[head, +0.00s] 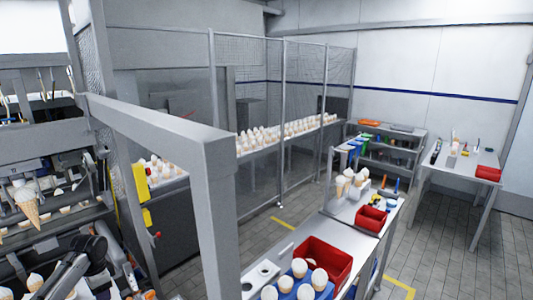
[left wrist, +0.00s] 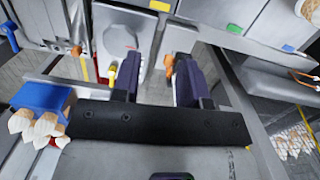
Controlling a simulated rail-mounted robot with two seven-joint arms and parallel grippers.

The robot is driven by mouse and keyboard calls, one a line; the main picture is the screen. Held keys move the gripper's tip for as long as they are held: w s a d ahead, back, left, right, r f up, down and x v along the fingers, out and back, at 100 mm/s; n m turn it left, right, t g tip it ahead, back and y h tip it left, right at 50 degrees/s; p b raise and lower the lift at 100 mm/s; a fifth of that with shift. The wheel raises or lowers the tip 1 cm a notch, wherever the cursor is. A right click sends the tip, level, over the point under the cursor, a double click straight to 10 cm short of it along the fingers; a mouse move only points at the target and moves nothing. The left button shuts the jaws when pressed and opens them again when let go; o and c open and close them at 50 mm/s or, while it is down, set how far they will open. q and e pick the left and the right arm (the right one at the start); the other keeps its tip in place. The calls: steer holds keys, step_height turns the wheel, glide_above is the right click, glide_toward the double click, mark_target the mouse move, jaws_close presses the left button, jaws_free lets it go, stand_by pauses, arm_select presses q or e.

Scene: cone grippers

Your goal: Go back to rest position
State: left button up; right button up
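In the left wrist view my left gripper (left wrist: 157,66) shows two dark fingers standing apart, with nothing held between them. Past the fingers are a white panel and grey machine parts. I cannot clearly make out either gripper in the head view; the dark jointed parts at its lower left are too cluttered to tell. My right gripper does not show. An ice cream cone (head: 26,203) stands out at the far left of the head view; what holds it is unclear.
A red bin (head: 325,262) and a blue rack (head: 305,291) with cones stand on the front bench. A grey frame post (head: 220,225) rises close by. A blue holder with cones (left wrist: 42,97) is left of my left gripper. Tiled floor (head: 440,250) is clear at right.

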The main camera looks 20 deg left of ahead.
arm_select(q)
steer(key=s+d+f+m+t+y, duration=0.1)
steer(key=s+d+f+m+y, duration=0.2)
steer(key=s+d+f+y, duration=0.5)
steer(key=s+d+r+m+t+h, duration=0.1)
steer(key=s+d+t, duration=0.2)
steer(key=s+d, duration=0.6)
steer(key=s+d+m+t+h, duration=0.1)
steer(key=s+d+t+h, duration=0.1)
steer(key=s+d, duration=0.65)
steer(key=d+f+n, duration=0.1)
steer(key=d, duration=0.2)
steer(key=d+f+n+h, duration=0.1)
steer(key=d, duration=0.2)
steer(key=d+f+n+g+h, duration=0.1)
steer(key=d, duration=0.2)
steer(key=shift+d+f, duration=0.3)
steer(key=shift+f, duration=0.1)
steer(key=d+f+n+h, duration=0.1)
steer(key=d+n+h, duration=0.2)
steer(key=d, duration=0.8)
step_height(320, 180, up, 18)
steer(key=s+p, duration=0.1)
steer(key=p, duration=1.7)
steer(key=shift+a+f, duration=0.15)
steer(key=shift+a, duration=0.15)
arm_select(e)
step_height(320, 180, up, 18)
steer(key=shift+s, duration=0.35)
